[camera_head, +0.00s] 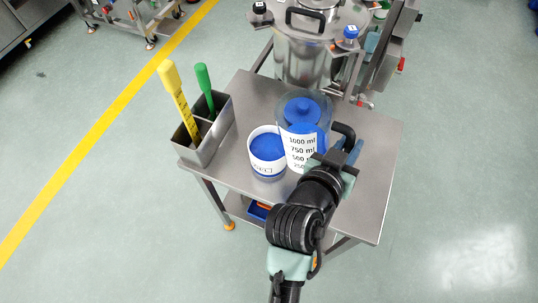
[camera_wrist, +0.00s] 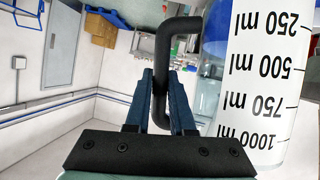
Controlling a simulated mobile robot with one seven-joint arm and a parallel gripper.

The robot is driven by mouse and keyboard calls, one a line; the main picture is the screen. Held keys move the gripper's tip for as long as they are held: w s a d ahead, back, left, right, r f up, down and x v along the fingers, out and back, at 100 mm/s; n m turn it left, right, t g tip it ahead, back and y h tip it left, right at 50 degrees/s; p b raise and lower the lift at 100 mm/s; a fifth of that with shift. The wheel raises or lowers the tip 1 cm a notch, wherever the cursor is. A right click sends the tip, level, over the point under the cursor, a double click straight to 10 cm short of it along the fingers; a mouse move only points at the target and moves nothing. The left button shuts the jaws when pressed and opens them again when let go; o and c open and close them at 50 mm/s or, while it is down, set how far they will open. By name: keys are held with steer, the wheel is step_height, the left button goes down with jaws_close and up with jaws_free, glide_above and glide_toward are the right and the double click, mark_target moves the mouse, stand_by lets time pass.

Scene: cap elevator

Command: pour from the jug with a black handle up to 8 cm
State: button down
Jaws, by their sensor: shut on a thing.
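The jug (camera_head: 302,148) with a black handle stands upright at the table's middle. It is clear, with a white millilitre scale and a blue round part (camera_head: 303,108) seen inside or on its top. Its scale shows upside down in the wrist view (camera_wrist: 262,90). My gripper (camera_head: 345,158) is shut on the black handle (camera_wrist: 181,24), on the jug's right side. A white-labelled container (camera_head: 267,158) with a blue top surface stands close to the jug's left. Its label is partly readable. Whether the jug touches the table is hard to tell.
A metal holder (camera_head: 207,135) with a yellow-handled and a green-handled tool stands at the table's left. A steel vessel (camera_head: 308,50) stands behind the table. The steel table's right part (camera_head: 379,170) is bare. Part of the front is hidden by my arm.

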steer(key=shift+w+a+f+m+y+b, duration=0.1)
steer(key=shift+a+f+m+y+b, duration=0.1)
steer(key=shift+f+m+b, duration=0.3)
steer(key=shift+w+a+f+m+y+b, duration=0.1)
steer(key=shift+f+m+y+b, duration=0.1)
steer(key=shift+f, duration=0.45)
steer(key=shift+r, duration=0.1)
steer(key=shift+s+r+p, duration=0.3)
steer(key=shift+s+p, duration=0.05)
steer(key=shift+p, duration=0.1)
steer(key=s, duration=0.1)
steer(key=s+r+p, duration=0.1)
steer(key=s, duration=0.1)
steer(key=s+r+p, duration=0.1)
steer(key=shift+s+d+r, duration=0.15)
steer(key=shift+s+r, duration=0.05)
